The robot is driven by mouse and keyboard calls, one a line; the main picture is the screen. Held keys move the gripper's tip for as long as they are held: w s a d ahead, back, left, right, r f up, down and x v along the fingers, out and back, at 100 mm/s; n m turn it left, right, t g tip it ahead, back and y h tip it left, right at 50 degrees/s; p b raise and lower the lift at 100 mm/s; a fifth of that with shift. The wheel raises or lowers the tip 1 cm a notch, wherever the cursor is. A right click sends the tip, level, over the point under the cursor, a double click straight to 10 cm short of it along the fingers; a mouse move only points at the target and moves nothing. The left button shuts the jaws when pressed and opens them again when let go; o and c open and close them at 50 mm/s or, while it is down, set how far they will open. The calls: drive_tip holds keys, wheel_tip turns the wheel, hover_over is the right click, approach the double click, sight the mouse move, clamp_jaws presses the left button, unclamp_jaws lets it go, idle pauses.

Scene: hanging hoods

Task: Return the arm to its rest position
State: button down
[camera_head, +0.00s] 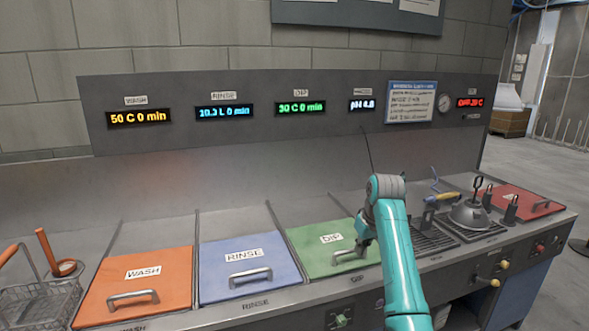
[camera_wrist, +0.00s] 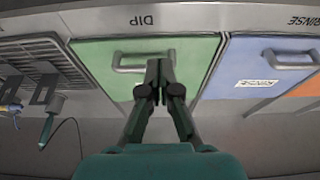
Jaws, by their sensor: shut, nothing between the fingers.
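My teal arm reaches over the front of the counter in the head view, its end beside the green DIP lid (camera_head: 318,243). My gripper shows in the wrist view (camera_wrist: 158,72), with its two dark fingers together and nothing between them. The green lid is below the fingers in the wrist view (camera_wrist: 195,55), and its metal handle (camera_wrist: 130,62) is close to the fingertips. I cannot tell whether the fingers touch the lid or handle. The DIP lid lies closed.
The blue RINSE lid (camera_head: 238,262) and orange WASH lid (camera_head: 140,285) lie closed to the left. A wire basket (camera_head: 38,305) stands at the far left. Right of the arm are a grate (camera_head: 432,238), a metal funnel-shaped piece (camera_head: 469,215) and a red lid (camera_head: 520,199).

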drive_tip(key=s+f+m+t, duration=0.1)
drive_tip(key=s+f, duration=0.4)
drive_tip(key=f, duration=0.7)
drive_tip(key=s+f+t, duration=0.1)
drive_tip(key=s+f, duration=0.3)
drive_tip(key=f, duration=0.8)
drive_tip(key=s+f+m+t, duration=0.1)
drive_tip(key=s+f+t, duration=0.1)
drive_tip(key=s+f, duration=0.65)
drive_tip(key=s+f+t, duration=0.1)
drive_tip(key=s+f, duration=0.4)
drive_tip(key=s, duration=0.7)
drive_tip(key=s+r+m+t+h, duration=0.1)
drive_tip(key=s+r+t, duration=0.25)
drive_tip(key=s, duration=1.85)
drive_tip(key=s+r+t, duration=0.2)
drive_tip(key=s+r, duration=1.5)
drive_tip(key=r, duration=0.3)
drive_tip(key=shift+s+a+m+t, duration=0.25)
drive_tip(key=shift+s+m+t, duration=0.05)
drive_tip(key=shift+s+t, duration=0.1)
